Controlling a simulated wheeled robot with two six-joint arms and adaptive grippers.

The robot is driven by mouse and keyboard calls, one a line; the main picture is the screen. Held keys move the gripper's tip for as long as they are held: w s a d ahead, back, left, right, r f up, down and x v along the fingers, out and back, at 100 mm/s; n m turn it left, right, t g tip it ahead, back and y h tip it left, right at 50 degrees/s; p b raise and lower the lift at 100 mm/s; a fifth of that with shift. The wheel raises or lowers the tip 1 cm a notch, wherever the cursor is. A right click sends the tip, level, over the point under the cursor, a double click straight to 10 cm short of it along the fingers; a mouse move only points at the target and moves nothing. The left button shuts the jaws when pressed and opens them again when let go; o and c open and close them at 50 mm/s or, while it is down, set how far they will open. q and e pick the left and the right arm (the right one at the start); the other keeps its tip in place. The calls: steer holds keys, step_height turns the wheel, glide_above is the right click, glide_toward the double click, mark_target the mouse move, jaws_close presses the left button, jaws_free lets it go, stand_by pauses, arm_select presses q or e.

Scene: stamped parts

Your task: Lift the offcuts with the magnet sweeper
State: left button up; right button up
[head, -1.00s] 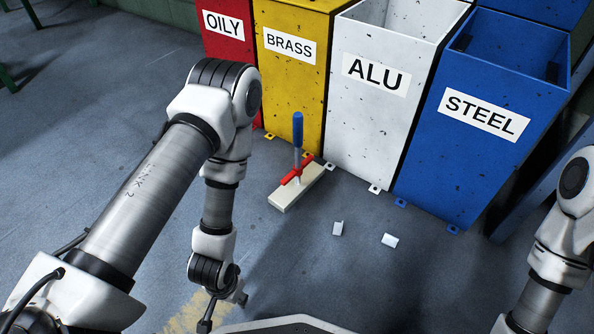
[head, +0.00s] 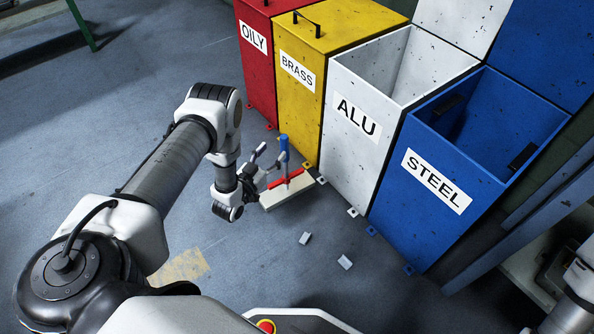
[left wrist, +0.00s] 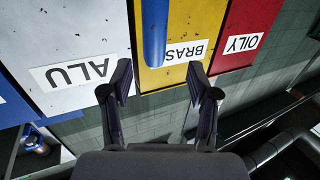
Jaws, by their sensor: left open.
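The magnet sweeper (head: 291,193) stands on the floor in front of the yellow and white bins. It has a pale flat base, a red crossbar and an upright blue handle (head: 284,148). Two small pale offcuts (head: 305,238) (head: 345,262) lie on the floor nearer to me. My left gripper (head: 270,156) is open, close to the left of the handle. In the left wrist view, the blue handle (left wrist: 154,35) shows between and just beyond the open fingers (left wrist: 159,72); contact is not visible. Only part of my right arm shows at the right edge; its gripper is out of view.
Bins stand in a row behind the sweeper: red OILY (head: 256,70), yellow BRASS (head: 300,105), white ALU (head: 345,150) and blue STEEL (head: 425,215). ALU and STEEL are open on top. The floor (head: 240,270) around the offcuts is clear.

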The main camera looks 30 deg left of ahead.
mark_target(282, 144)
arm_select(q)
steer(key=w+b, duration=0.1)
steer(key=w, duration=0.1)
steer(key=w+b, duration=0.1)
steer(key=w, duration=0.1)
steer(key=w+b, duration=0.1)
steer(key=w, duration=0.1)
steer(key=shift+w+d+f+b, duration=0.25)
steer(key=shift+d+b, duration=0.05)
steer(key=shift+d, duration=0.05)
steer(key=shift+w+r, duration=0.1)
steer(key=shift+r, duration=0.05)
jaws_close()
